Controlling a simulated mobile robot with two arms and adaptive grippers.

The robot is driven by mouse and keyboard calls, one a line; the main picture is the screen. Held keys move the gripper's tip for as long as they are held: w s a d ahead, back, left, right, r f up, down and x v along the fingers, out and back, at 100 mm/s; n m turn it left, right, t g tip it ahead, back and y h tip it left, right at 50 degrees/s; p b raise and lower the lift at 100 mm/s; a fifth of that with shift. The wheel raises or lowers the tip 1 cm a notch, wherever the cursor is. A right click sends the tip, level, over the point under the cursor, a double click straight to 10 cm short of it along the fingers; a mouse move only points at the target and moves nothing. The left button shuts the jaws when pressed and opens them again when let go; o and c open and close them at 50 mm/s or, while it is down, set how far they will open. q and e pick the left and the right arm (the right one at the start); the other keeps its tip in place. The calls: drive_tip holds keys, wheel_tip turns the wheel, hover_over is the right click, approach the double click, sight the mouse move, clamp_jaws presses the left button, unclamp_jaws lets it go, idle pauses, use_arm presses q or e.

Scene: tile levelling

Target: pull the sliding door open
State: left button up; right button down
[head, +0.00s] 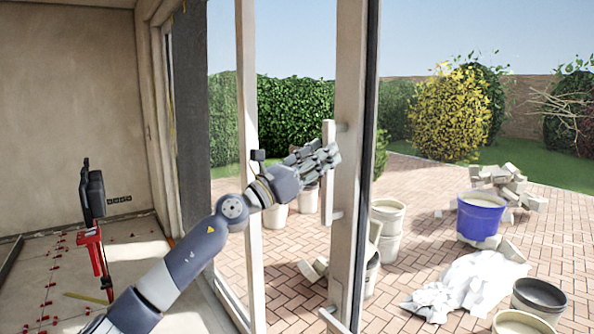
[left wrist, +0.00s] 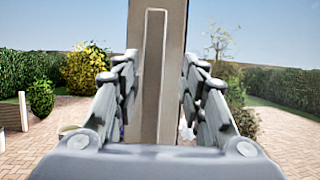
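The sliding door's pale upright frame (head: 350,200) stands right of centre in the head view, with a dark edge on its right side. A vertical bar handle (head: 328,195) stands off its left side. My left gripper (head: 333,157) is at the upper part of the handle. In the left wrist view, the handle (left wrist: 153,80) is in front of the door frame (left wrist: 173,40), between the two spread fingers (left wrist: 157,78). The fingers look open, with gaps on both sides. Contact cannot be told. My right gripper is not in view.
Outside is brick paving with buckets (head: 387,216), a blue tub (head: 480,215), a rubble pile (head: 505,180) and a white crumpled sheet (head: 470,283). Inside, left, a red and black tool (head: 98,230) stands on the floor near red tile clips. Another pale upright (head: 248,120) is left of the gripper.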

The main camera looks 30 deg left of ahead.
use_arm(q)
drive_tip(key=v, duration=0.8)
drive_tip(key=shift+s, duration=0.35)
drive_tip(key=shift+a, duration=0.15)
